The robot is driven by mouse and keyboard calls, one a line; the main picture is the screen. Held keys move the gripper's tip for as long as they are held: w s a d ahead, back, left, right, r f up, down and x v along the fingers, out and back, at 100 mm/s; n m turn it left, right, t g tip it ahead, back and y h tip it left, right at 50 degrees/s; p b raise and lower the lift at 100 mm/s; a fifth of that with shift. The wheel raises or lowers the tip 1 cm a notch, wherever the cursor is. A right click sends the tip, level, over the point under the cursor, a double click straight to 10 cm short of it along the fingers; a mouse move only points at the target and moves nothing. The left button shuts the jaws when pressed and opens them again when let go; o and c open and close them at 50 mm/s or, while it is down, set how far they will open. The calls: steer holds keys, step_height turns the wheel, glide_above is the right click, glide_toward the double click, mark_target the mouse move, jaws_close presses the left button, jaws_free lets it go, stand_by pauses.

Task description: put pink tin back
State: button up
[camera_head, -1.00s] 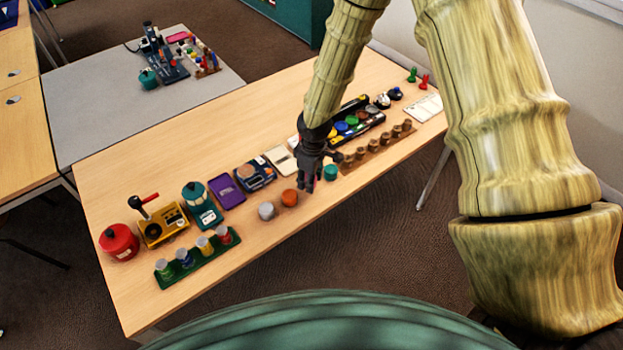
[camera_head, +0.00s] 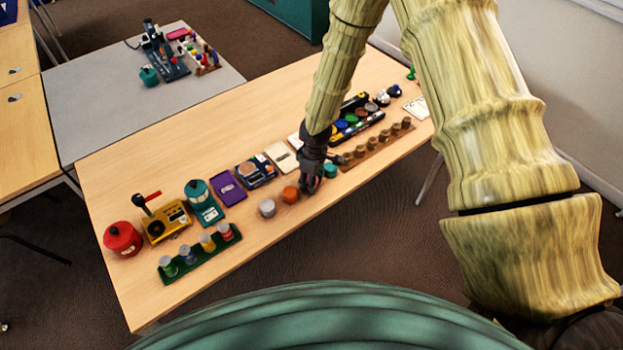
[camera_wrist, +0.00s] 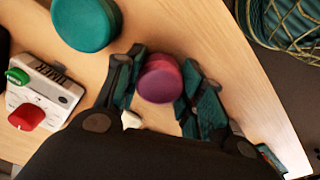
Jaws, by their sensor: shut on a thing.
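In the head view my gripper (camera_head: 311,186) is over the near part of the table, between an orange tin (camera_head: 290,194) and a teal tin (camera_head: 330,170). My gripper hides the pink tin there. I cannot tell whether the tin touches the table. The teal tin also shows large in the wrist view (camera_wrist: 85,22), apart from the pink tin.
A grey tin (camera_head: 267,207) stands left of the orange one. Behind lie a purple tray (camera_head: 226,189) and a cream box (camera_head: 281,157). A brown rack with pegs (camera_head: 374,147) is right, a green rack (camera_head: 205,256) left. The near table strip is bare.

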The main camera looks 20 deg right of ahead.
steer(key=shift+f, duration=0.15)
steer(key=o, duration=1.1)
steer(key=shift+s+d+r+b, duration=0.1)
steer(key=shift+r+b, duration=0.4)
steer(key=shift+r, duration=1.55)
steer(key=shift+s+d+r+b, duration=0.15)
steer(key=shift+r+b, duration=0.3)
steer(key=shift+r, duration=1.65)
steer(key=shift+s+r+b, duration=0.1)
steer(key=shift+r+b, duration=0.4)
steer(key=shift+r, duration=1.55)
